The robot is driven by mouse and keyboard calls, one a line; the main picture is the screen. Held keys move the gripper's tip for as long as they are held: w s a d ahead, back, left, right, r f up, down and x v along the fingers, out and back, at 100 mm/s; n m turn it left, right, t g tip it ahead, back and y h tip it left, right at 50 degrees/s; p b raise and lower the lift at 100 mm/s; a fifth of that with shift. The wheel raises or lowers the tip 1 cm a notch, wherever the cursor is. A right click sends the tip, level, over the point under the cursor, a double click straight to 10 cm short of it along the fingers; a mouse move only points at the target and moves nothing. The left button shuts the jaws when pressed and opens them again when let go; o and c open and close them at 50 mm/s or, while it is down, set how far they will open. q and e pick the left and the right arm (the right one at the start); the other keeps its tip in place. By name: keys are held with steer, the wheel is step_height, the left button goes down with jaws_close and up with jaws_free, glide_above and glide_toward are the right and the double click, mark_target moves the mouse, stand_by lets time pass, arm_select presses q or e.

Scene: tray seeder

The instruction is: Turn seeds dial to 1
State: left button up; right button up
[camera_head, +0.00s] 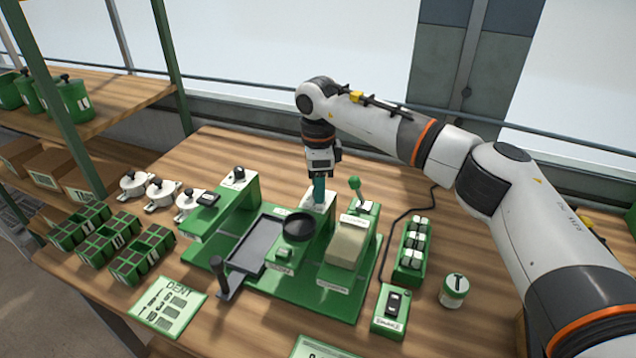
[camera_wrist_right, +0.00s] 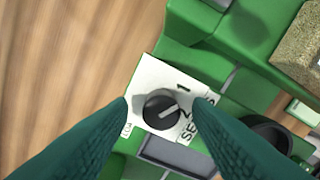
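The seeds dial (camera_wrist_right: 163,110) is a round black knob on a white label plate (camera_wrist_right: 150,75) marked 1 and 2. Its light pointer line points right in the right wrist view, closer to the 2 than the 1. My right gripper (camera_wrist_right: 163,108) has its two teal fingers apart, one on each side of the knob; gaps seem to show, but contact cannot be told for sure. In the head view my right gripper (camera_head: 318,200) points down at the white plate behind the black round funnel, and hides the knob. My left gripper is not in view.
The green seeder (camera_head: 310,295) carries a black funnel (camera_head: 299,227), a green-knobbed lever (camera_head: 355,186) and a beige block (camera_head: 346,244). Another black knob (camera_head: 239,173) tops the left post.

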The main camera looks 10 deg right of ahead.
step_height(320, 180, up, 12)
steer(key=b, duration=0.1)
steer(key=shift+b, duration=0.3)
steer(key=shift+r, duration=0.1)
stand_by(0.3)
